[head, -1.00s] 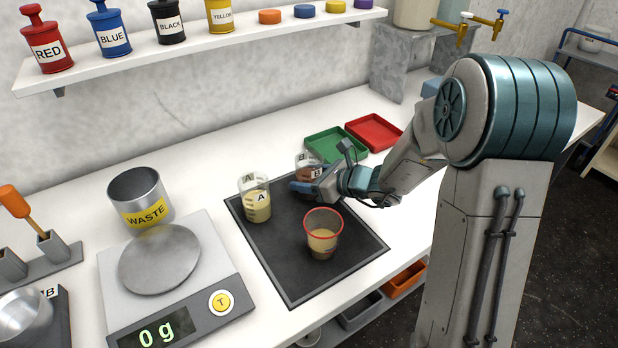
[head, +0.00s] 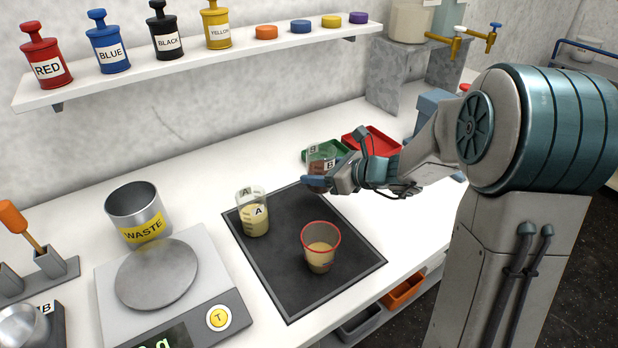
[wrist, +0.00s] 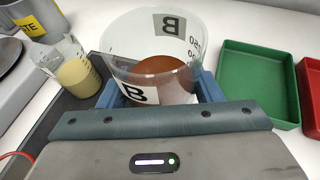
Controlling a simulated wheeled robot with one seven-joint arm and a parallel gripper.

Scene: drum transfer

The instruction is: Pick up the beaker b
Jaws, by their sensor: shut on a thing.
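Beaker B (head: 322,162), clear with a B label and reddish-brown contents, is between the fingers of my gripper (head: 318,184). My gripper is shut on it. In the wrist view beaker B (wrist: 150,62) fills the upper middle, upright, with a blue finger on each side. In the head view it appears raised above the far end of the dark mat (head: 290,287). Its lower part is partly hidden by my gripper.
Beaker A (head: 254,222) with pale yellow contents and a red-rimmed cup (head: 320,250) stand on the mat. A green tray (wrist: 258,85) and red tray (head: 385,148) lie behind. A scale (head: 215,290) and waste can (head: 138,208) are at left.

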